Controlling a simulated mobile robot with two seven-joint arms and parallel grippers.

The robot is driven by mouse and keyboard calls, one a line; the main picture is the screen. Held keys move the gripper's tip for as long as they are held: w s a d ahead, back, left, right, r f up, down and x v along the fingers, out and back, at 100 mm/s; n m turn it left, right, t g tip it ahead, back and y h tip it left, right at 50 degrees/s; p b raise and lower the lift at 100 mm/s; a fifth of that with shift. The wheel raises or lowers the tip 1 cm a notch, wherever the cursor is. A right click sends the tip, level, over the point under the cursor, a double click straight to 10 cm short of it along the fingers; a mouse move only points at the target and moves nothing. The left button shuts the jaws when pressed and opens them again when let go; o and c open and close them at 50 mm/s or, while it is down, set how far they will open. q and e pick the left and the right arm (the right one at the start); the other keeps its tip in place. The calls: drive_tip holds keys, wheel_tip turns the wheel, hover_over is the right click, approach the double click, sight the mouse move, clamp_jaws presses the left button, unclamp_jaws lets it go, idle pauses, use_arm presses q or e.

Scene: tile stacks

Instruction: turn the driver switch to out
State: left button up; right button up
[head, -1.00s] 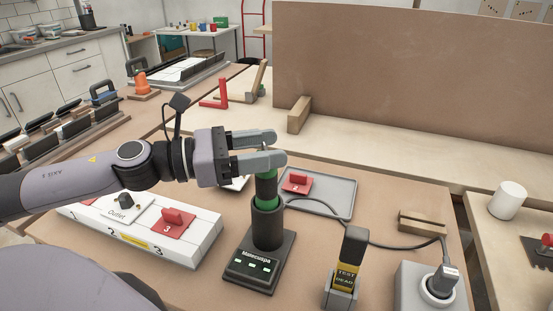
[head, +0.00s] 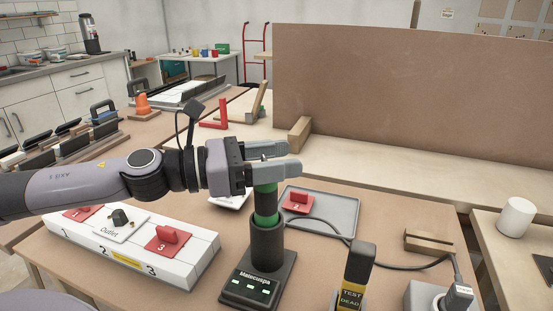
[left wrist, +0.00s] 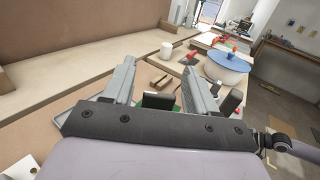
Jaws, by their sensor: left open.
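The driver (head: 265,205), a dark cylinder with green bands, stands upright in a black holder (head: 258,285) labelled "Matecuspa" with small lit marks. My left gripper (head: 288,158) is open and lies level at the driver's top, its fingers pointing right. The fingers hide the top of the driver, and I cannot make out its switch or which way it is set. In the left wrist view, a dark and green part of the driver (left wrist: 158,101) shows between the open fingers of my left gripper (left wrist: 157,80). I cannot tell whether they touch it. My right gripper is not in view.
A white numbered block (head: 140,250) with red tiles stands left. A grey tray (head: 335,212) with a red tile lies behind the driver. A yellow-black tester (head: 353,280) and a cable (head: 400,263) are to the right. A brown panel (head: 400,95) stands behind.

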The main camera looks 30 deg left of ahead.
use_arm(q)
drive_tip(key=c, duration=1)
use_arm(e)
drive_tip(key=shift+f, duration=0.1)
